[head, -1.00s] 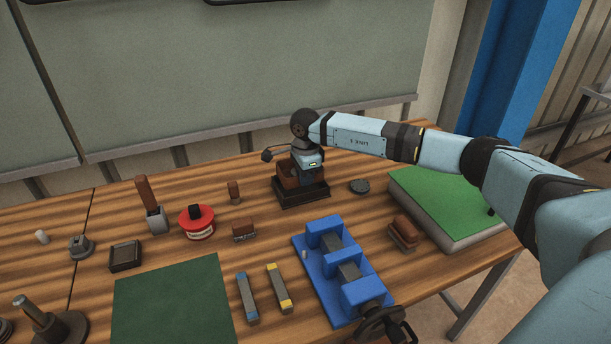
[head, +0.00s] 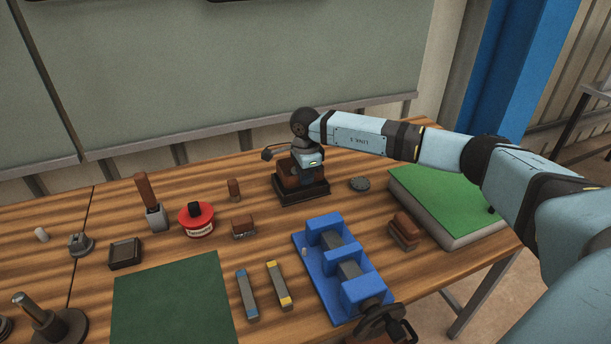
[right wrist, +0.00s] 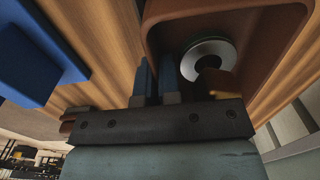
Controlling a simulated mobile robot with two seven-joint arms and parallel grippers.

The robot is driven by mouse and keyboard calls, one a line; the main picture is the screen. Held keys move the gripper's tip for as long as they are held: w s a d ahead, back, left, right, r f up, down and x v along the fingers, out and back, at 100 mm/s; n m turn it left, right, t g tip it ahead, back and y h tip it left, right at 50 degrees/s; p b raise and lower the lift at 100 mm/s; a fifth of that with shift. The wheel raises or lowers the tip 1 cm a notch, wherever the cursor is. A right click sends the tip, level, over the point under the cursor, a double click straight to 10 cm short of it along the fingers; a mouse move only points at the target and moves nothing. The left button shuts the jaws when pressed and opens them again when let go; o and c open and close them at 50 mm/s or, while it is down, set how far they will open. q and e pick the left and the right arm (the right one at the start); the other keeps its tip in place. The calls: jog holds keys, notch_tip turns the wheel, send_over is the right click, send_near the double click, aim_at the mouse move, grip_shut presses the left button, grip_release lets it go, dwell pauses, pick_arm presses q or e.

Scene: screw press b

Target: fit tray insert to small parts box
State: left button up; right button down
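A brown box-shaped piece (head: 290,179), which I take to be the tray insert, sits at a dark, wide-rimmed base (head: 303,196), apparently the small parts box, at the back of the table. My right gripper (head: 309,176) points down at it from above. In the right wrist view, its blue fingers (right wrist: 157,85) stand close together, apparently with a brown wall of the insert (right wrist: 262,30) between them. A pale ring (right wrist: 208,60) shows within the insert's outline. How deep the insert sits is hidden. My left gripper is out of view.
A blue vise-like fixture (head: 333,262) stands in front, with a brown block (head: 404,230) to its right. A red tin (head: 197,222) stands left. The green mat (head: 172,305) is clear.

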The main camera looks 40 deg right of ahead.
jog(key=shift+f+b, duration=0.45)
jog(key=shift+f, duration=0.45)
jog(key=shift+f, duration=0.1)
dwell(0.3)
jog(key=shift+r, duration=0.6)
